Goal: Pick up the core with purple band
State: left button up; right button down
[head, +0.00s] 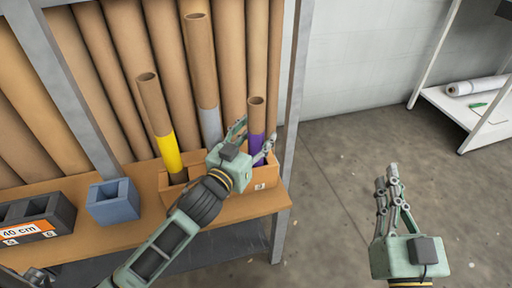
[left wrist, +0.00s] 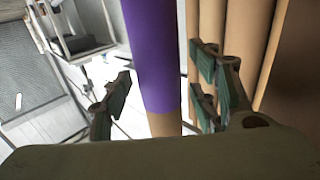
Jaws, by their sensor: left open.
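The core with the purple band (head: 257,125) is a brown cardboard tube standing upright in an orange-brown box (head: 263,178) on the shelf. My left gripper (head: 252,143) is open at its purple band, with a finger to either side in the head view. In the left wrist view the purple band (left wrist: 152,55) stands between the open fingers, with bare cardboard below it; I cannot tell whether a finger touches it. My right gripper (head: 388,190) is held over the floor at the right, away from the shelf. Its fingers look close together and nothing shows between them.
A yellow-banded core (head: 155,105) and a grey-banded core (head: 202,70) stand left of the purple one. Large tubes lean behind. A metal post (head: 291,120) rises just right. A blue block (head: 113,203) and a dark bin (head: 38,220) sit on the shelf.

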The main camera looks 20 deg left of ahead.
pick_arm(q)
jog(key=c, duration=1.3)
